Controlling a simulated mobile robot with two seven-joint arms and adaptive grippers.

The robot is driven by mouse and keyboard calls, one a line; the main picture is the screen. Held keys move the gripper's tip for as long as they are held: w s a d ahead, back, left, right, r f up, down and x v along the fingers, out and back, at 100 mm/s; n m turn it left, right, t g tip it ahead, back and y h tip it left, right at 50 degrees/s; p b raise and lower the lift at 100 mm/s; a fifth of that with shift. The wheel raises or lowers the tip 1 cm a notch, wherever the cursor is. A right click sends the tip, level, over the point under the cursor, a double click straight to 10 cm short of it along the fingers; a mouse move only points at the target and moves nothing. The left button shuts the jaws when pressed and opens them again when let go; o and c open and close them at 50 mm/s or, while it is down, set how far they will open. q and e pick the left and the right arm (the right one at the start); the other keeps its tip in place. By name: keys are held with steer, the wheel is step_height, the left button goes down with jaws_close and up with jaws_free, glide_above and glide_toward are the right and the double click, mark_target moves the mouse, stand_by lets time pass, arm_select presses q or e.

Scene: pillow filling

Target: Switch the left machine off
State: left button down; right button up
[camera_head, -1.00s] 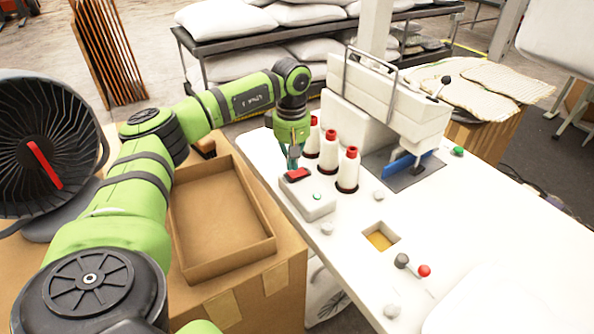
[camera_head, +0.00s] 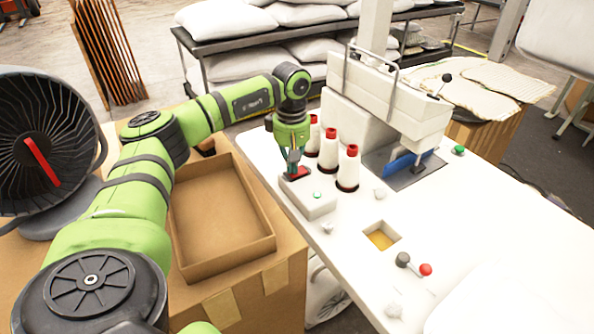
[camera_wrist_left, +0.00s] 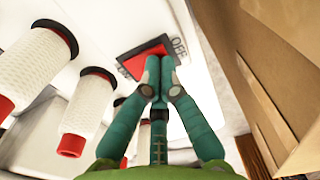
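The left machine is a white sewing machine (camera_head: 400,110) on a white table. Its control box (camera_head: 312,204) at the table's left end carries a red rocker switch (camera_head: 303,173) and a small green light or button (camera_head: 318,194). In the left wrist view the red switch (camera_wrist_left: 133,64) sits in a dark frame, with "OFF" printed beside one end. My left gripper (camera_head: 292,172) points down at the switch. Its teal fingertips (camera_wrist_left: 159,70) are together, empty, and cover part of the switch near the "OFF" end. I cannot tell if they touch it. My right gripper is out of view.
Three white thread cones with red tops (camera_head: 348,168) stand close to the right of the gripper. An open cardboard tray (camera_head: 222,215) lies left of the table. A lever with a red knob (camera_head: 425,269) is nearer on the table. A black fan (camera_head: 45,150) stands far left.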

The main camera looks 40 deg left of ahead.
arm_select(q)
steer(key=shift+f, duration=0.3)
steer(key=shift+r, duration=0.1)
steer(key=shift+r+p, duration=2.75)
steer(key=shift+r, duration=0.7)
